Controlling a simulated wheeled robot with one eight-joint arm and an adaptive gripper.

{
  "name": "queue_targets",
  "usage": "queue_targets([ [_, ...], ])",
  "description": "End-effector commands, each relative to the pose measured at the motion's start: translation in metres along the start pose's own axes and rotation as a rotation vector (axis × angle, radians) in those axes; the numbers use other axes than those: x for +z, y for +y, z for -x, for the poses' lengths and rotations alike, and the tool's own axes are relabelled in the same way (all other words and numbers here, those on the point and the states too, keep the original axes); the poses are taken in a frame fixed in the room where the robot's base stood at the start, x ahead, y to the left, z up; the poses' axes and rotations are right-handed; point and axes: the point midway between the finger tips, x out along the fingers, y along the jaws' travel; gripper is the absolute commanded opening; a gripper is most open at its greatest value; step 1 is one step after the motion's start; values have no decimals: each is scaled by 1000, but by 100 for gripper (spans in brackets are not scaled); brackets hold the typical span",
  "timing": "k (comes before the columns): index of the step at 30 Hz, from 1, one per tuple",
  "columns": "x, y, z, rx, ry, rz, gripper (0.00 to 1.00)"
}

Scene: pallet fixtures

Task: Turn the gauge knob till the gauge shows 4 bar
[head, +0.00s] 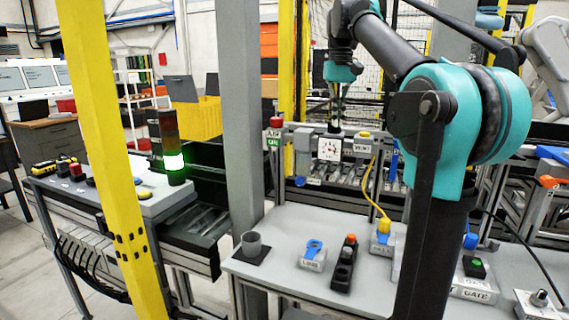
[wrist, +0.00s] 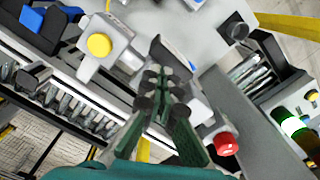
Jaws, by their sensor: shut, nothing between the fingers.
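The gauge (head: 329,148) is a white square face with dark and red marks on the rear rail in the head view. Its reading is too small to tell. A dark upright piece (head: 335,129), probably the gauge knob, stands at its top. My gripper (head: 337,108) points down just above it. I cannot tell whether they touch. In the wrist view my gripper's green fingers with dark pads (wrist: 168,72) are shut and empty. They cover much of the white housing behind them, and the gauge face is not visible there.
A red button (head: 276,121) stands left of the gauge and a yellow button (head: 364,134) right of it. The wrist view shows the red button (wrist: 226,144) and yellow button (wrist: 99,45) too. A grey cup (head: 251,243) and labelled blocks (head: 312,257) stand on the front table.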

Motion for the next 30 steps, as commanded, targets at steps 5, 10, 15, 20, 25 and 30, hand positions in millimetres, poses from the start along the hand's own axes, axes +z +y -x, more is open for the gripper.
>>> queue_targets([
  [5,0,5,0,0,0,-1,0],
  [10,0,10,0,0,0,0,0],
  [15,-2,14,0,0,0,0,0],
  [20,-3,16,0,0,0,0,0],
  [25,-3,17,0,0,0,0,0],
  [30,-3,17,0,0,1,0,0],
])
